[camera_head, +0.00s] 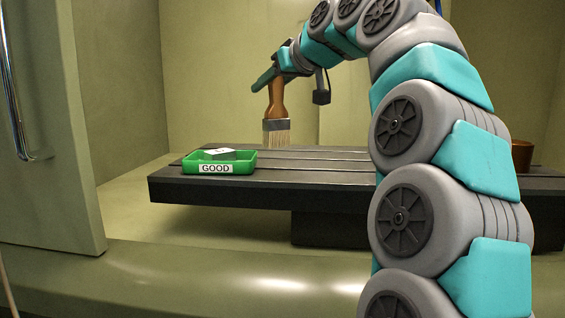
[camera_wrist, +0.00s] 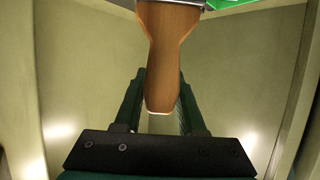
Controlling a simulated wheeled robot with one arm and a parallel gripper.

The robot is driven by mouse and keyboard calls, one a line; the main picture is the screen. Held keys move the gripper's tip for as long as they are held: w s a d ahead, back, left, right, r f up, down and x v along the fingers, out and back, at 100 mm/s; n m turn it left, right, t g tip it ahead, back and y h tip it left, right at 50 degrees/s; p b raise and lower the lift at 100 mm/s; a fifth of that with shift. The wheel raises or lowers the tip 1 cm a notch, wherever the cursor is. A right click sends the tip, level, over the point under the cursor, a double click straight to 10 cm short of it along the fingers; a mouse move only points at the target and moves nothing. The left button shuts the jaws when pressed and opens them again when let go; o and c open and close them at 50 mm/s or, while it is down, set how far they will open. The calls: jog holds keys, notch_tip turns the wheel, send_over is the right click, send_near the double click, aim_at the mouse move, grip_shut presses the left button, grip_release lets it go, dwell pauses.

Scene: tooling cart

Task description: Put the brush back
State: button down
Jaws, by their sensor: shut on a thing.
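The brush (camera_head: 277,98) has a brown wooden handle, a metal band and pale bristles. It hangs upright with bristles down, held by my gripper (camera_head: 266,79) above the dark slotted table (camera_head: 320,178). The bristle tips look close to the table top; I cannot tell if they touch it. In the wrist view the brush handle (camera_wrist: 168,50) lies between the two dark green fingers of my gripper (camera_wrist: 162,100). The bristles are out of that view.
A green tray (camera_head: 243,168) labelled GOOD holds a grey block (camera_head: 222,154) at the table's left end. A copper-coloured container (camera_head: 521,155) stands at the right, partly behind my arm. An open door (camera_head: 50,120) is at the left. The table's middle looks clear.

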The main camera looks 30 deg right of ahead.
jog(key=w+d+f+p, duration=0.2)
jog(key=w, duration=0.5)
jog(key=w+d+f+p, duration=0.1)
jog(key=w+d+f, duration=0.2)
jog(key=w, duration=0.4)
jog(key=shift+d+y+p, duration=0.25)
jog(key=shift+y+p, duration=0.05)
jog(key=shift+p, duration=0.1)
dwell(0.4)
jog(key=shift+w, duration=0.1)
jog(key=shift+f, duration=0.15)
jog(key=c, duration=0.5)
grip_release()
